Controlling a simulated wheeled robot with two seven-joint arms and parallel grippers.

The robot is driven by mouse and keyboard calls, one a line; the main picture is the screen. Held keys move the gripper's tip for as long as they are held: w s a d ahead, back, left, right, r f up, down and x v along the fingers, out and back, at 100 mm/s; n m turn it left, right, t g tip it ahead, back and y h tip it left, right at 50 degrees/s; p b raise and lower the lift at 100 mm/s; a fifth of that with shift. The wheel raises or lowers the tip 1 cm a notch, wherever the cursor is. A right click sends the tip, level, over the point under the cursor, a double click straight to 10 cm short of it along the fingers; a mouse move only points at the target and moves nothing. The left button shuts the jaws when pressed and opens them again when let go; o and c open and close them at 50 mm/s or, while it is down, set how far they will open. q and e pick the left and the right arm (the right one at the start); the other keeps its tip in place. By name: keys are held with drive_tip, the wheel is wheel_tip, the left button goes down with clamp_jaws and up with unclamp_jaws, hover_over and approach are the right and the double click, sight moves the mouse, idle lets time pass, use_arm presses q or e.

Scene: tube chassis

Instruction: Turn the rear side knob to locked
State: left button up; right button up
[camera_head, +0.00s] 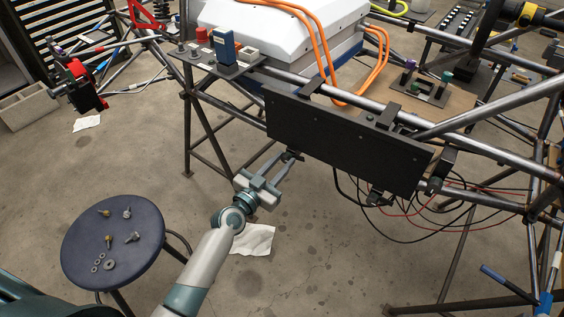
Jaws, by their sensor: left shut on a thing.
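A black panel (345,140) hangs on the near side of the tube chassis. My left gripper (284,160) reaches up from below to the panel's lower left edge. Its fingers are shut on a small dark knob (293,154) there, which the fingertips mostly hide. I cannot read the knob's turn position or any locked mark. Another small dark fitting (379,198) shows under the panel's lower right part. My right gripper is not in view.
A round dark stool (112,235) with several bolts and washers stands at the lower left. Chassis tubes (465,123) run right of the panel. Red and black wires (430,205) hang below it. The floor under the gripper is clear except for a white paper (252,240).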

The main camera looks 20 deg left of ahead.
use_arm(q)
drive_tip(key=shift+n, duration=1.2)
drive_tip(key=n+p, duration=0.1)
drive_tip(key=n, duration=0.2)
drive_tip(key=shift+a+n, duration=0.1)
drive_tip(key=shift+n, duration=0.2)
drive_tip(key=n, duration=0.4)
drive_tip(key=shift+n, duration=0.3)
drive_tip(key=n, duration=0.2)
drive_tip(key=shift+a+n+p, duration=0.1)
drive_tip(key=shift+n+p, duration=0.2)
drive_tip(key=shift+p, duration=0.05)
drive_tip(key=shift+f+n, duration=0.1)
drive_tip(key=shift+n, duration=1)
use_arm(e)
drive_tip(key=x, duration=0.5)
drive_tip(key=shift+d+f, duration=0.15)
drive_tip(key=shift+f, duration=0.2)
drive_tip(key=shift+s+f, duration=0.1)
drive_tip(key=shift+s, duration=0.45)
